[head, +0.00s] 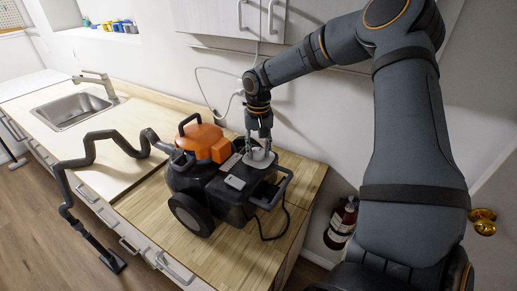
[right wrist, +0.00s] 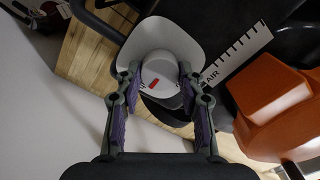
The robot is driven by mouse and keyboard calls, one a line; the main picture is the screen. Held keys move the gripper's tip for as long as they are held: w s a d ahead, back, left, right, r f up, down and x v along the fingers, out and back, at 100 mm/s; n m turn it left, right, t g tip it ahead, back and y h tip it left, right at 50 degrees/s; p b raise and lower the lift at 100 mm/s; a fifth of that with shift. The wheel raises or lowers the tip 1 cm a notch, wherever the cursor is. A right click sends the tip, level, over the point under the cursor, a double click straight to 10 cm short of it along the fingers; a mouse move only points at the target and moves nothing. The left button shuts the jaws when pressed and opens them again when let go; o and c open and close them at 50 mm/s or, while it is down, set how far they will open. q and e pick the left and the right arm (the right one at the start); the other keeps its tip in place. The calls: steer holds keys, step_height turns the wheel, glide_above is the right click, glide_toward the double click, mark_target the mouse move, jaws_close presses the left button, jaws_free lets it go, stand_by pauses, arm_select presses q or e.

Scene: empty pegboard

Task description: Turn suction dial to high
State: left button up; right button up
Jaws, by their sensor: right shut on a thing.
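The black vacuum (head: 180,178) with an orange top stands on the wooden counter. Its suction dial (head: 258,155) is a light grey round knob on a grey plate on the machine's top. In the right wrist view the dial (right wrist: 158,68) shows a short red mark, tilted slightly. My right gripper (head: 259,144) reaches down from above and is shut on the dial, one finger on each side; its fingers show in the right wrist view (right wrist: 157,82). The scale's lettering beside the dial is mostly hidden. My left gripper is not in view.
A black hose (head: 90,150) runs left from the vacuum to a floor nozzle (head: 113,262). The vacuum's handle (head: 271,194) is close to the dial. A sink (head: 73,110) is at the left, and a fire extinguisher (head: 341,222) stands right of the counter.

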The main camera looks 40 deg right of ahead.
mark_target(259, 151)
steer(key=shift+d+r+m, duration=0.1)
steer(key=shift+r+m, duration=0.05)
steer(key=shift+m, duration=0.15)
steer(key=shift+w, duration=0.1)
steer(key=o, duration=1.2)
step_height(259, 151, up, 12)
steer(key=shift+f, duration=0.1)
